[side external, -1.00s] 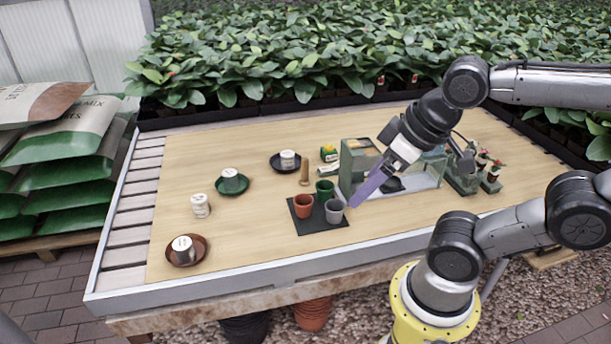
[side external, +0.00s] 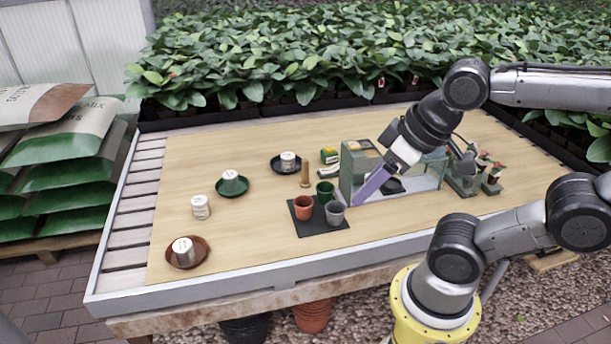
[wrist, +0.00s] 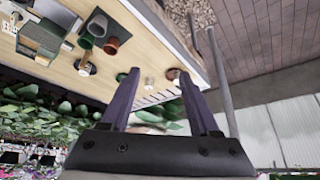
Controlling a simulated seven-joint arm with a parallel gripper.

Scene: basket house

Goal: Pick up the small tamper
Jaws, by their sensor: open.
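A small tan wooden piece, which looks like the tamper (side external: 305,175), stands upright on the table behind the dark mat in the side view. I cannot make it out clearly in the wrist view. My gripper (side external: 359,201) has long purple fingers angled down and to the left. It is above the table to the right of the tamper, near the grey cup, and apart from the tamper. In the wrist view my gripper (wrist: 161,72) shows two fingers spread apart with nothing between them.
A grey cup (side external: 335,213), a terracotta cup (side external: 304,208) and a green cup (side external: 325,191) stand on the dark mat (side external: 318,228). Several labelled white pots and saucers are at the left.

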